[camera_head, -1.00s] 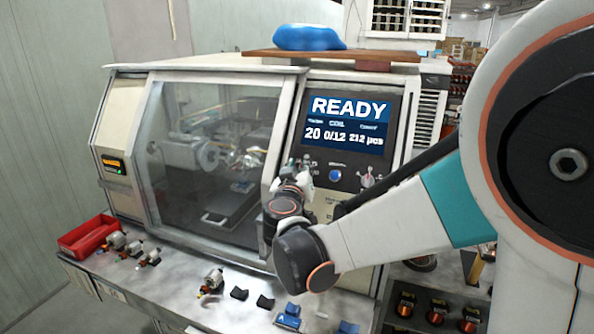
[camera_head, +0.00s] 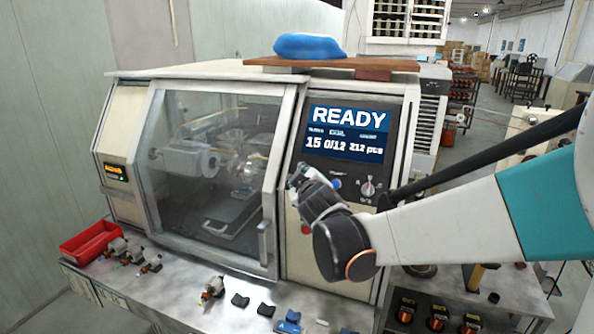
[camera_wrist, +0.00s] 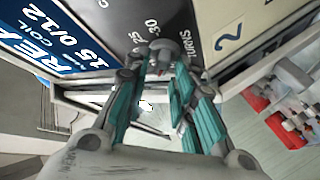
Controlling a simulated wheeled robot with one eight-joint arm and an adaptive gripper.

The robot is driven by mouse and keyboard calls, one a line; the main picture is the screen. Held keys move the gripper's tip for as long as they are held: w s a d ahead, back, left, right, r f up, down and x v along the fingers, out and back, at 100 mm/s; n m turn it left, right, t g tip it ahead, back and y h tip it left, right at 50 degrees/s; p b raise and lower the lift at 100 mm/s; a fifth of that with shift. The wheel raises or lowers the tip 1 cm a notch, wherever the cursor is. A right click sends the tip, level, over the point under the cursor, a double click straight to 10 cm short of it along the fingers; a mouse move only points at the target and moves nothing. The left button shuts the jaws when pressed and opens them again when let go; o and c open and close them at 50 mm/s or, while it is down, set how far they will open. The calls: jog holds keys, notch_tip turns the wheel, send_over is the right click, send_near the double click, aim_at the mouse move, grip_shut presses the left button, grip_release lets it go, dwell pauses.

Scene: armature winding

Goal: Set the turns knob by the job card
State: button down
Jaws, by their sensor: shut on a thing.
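My gripper (camera_head: 303,178) is at the left part of the control panel below the screen (camera_head: 347,132) and hides the turns knob from the head view. In the wrist view my gripper (camera_wrist: 162,62) is shut on the turns knob (camera_wrist: 161,46), mostly covered by the fingertips. Scale marks around it show 25 and 30, with the word TURNS beside them. The screen reads READY, 15, 0/12 and 212 pcs. It also shows in the wrist view (camera_wrist: 62,35). I cannot make out a job card for certain.
A white-pointer selector (camera_head: 369,188) and a blue button (camera_head: 336,183) are right of my gripper. A red button (camera_head: 305,229) is below. The glazed door (camera_head: 207,170) is left. On the bench stand a red tray (camera_head: 90,240), several armatures (camera_head: 213,288) and dark blocks (camera_head: 240,300).

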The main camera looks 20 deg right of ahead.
jog(key=shift+r+n+g+y+p, duration=0.1)
jog(key=shift+n+g+y+p, duration=0.6)
jog(key=shift+n, duration=0.95)
jog(key=shift+r+n+g+y+p, duration=0.1)
jog(key=shift+n+g+y+p, duration=0.55)
jog(key=shift+n, duration=1)
jog(key=shift+f+g, duration=0.1)
jog(key=shift+g, duration=0.15)
jog(key=c, duration=1.7)
grip_release()
jog(key=shift+s, duration=0.1)
jog(key=v, duration=1.2)
jog(key=shift+f, duration=0.1)
